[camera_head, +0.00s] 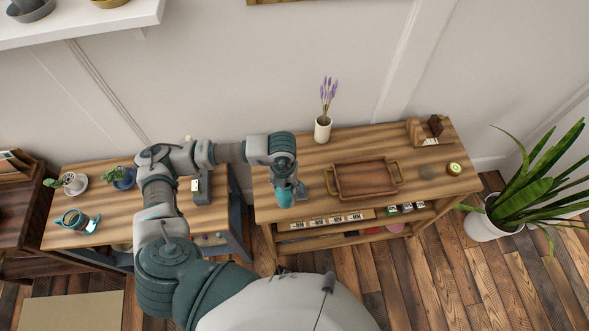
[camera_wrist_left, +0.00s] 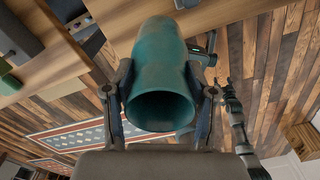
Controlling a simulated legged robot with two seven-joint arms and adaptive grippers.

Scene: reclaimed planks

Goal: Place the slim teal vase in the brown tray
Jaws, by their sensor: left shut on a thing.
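The slim teal vase (camera_head: 284,197) is in my left gripper (camera_head: 285,186), above the left front part of the right-hand wooden table. In the left wrist view the vase (camera_wrist_left: 160,70) lies between the two fingers of my left gripper (camera_wrist_left: 162,105), which is shut on it, and its open mouth faces the camera. The brown tray (camera_head: 364,179) with two side handles sits on the same table, to the right of the vase, and looks empty. The vase is apart from the tray.
A white vase with lavender (camera_head: 322,130) stands behind the tray. A wooden holder (camera_head: 427,130) and a small green-topped round thing (camera_head: 454,169) are to its right. A lower shelf holds small boxes. A potted plant (camera_head: 490,218) stands on the floor at right.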

